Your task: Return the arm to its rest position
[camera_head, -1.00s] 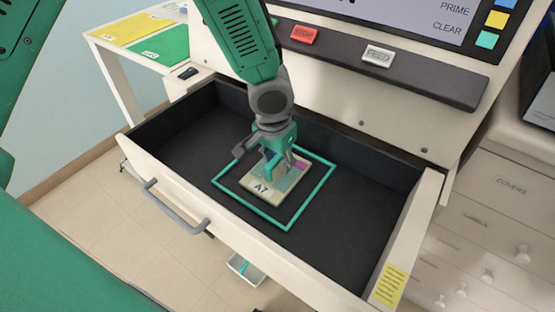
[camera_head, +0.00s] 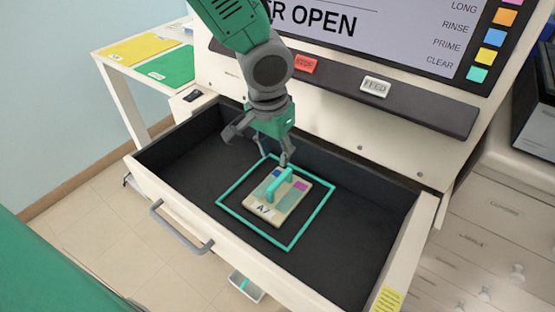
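My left gripper (camera_head: 258,148) is open and empty. It hangs above the back part of the open drawer (camera_head: 350,235), just behind and above the slide rack. The slide rack (camera_head: 296,200), a beige block with a teal handle, coloured patches and an "A7" label, lies in the drawer inside a teal square outline (camera_head: 244,225). The gripper appears clear of the handle. My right gripper is not in view.
The machine's front has a red STOP button (camera_head: 305,65), a white FEED button (camera_head: 376,87) and a screen (camera_head: 400,30) above. A side table at left holds yellow (camera_head: 132,50) and green (camera_head: 170,67) mats. A drawer cabinet (camera_head: 490,225) stands at right.

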